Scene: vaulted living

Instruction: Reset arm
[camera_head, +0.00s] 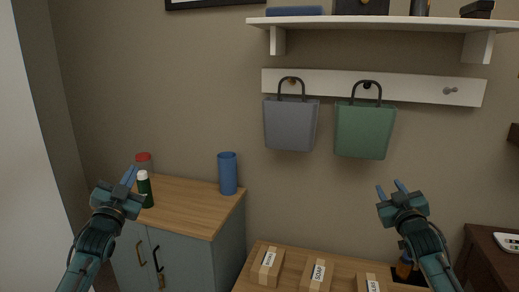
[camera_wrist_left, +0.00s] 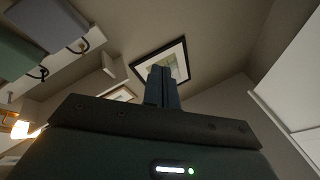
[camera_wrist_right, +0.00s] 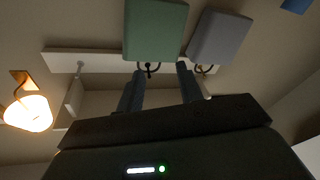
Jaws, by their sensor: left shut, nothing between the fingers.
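My left gripper (camera_head: 129,175) is raised at the left of the head view, in front of the cabinet. Its fingers are together with nothing between them, and they also show shut in the left wrist view (camera_wrist_left: 162,87). My right gripper (camera_head: 393,187) is raised at the right, below the green bag (camera_head: 362,132). Its fingers are apart and empty, as the right wrist view (camera_wrist_right: 160,90) also shows. Neither gripper visibly touches anything.
A grey bag (camera_head: 290,126) and the green bag hang from the white peg rail (camera_head: 425,88), under a shelf (camera_head: 400,22). A blue cup (camera_head: 228,174), a green bottle (camera_head: 146,190) and a red-lidded jar stand on the cabinet (camera_head: 195,215). Labelled boxes (camera_head: 316,274) lie on the low table.

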